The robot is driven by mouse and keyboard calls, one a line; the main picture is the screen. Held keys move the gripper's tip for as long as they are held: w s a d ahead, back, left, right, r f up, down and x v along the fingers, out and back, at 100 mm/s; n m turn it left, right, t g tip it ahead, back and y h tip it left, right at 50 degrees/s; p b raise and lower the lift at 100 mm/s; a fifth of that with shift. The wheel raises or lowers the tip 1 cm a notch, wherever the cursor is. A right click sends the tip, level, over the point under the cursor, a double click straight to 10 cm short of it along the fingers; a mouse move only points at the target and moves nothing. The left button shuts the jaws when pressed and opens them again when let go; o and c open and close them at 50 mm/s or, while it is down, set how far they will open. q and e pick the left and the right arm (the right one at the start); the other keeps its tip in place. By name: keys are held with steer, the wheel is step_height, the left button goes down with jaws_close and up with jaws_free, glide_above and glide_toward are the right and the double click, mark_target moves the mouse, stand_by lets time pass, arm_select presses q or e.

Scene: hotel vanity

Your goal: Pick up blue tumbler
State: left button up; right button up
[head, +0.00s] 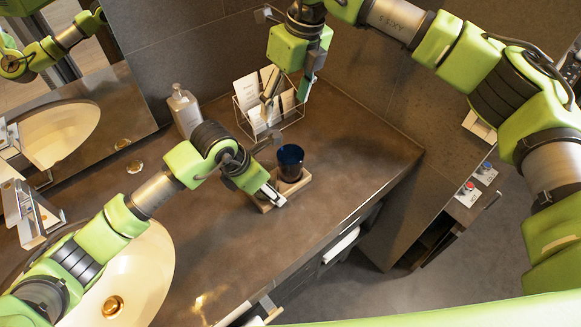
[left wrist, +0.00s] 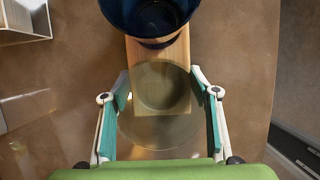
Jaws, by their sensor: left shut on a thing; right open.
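The blue tumbler (head: 290,162) stands upright on the far end of a small wooden tray (head: 301,184) on the vanity top. In the left wrist view, the dark blue tumbler (left wrist: 150,18) is cut by the top edge, beyond my fingertips and not between them. My left gripper (head: 272,195) is at the tray's near end. In its wrist view, the left fingers (left wrist: 160,92) are shut on a clear glass (left wrist: 158,130), seen over the tray (left wrist: 180,55). The glass is hard to make out in the head view. My right gripper (head: 288,90) is open by the wire rack.
A wire rack (head: 258,127) with cards stands behind the tray, near the wall. A soap bottle (head: 184,108) is left of it. The sink (head: 145,275) is at lower left. The counter right of the tray is clear to its front edge.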

steer(key=n, duration=0.6)
steer(key=n+g+h, duration=0.1)
steer(key=n+h, duration=0.1)
steer(key=n, duration=0.9)
glide_toward(290, 157)
steer(key=s+f, duration=0.1)
steer(key=s, duration=0.2)
steer(key=shift+w+f, duration=0.15)
steer(key=shift+f, duration=2.7)
steer(key=c, duration=1.6)
steer(key=shift+c, duration=0.5)
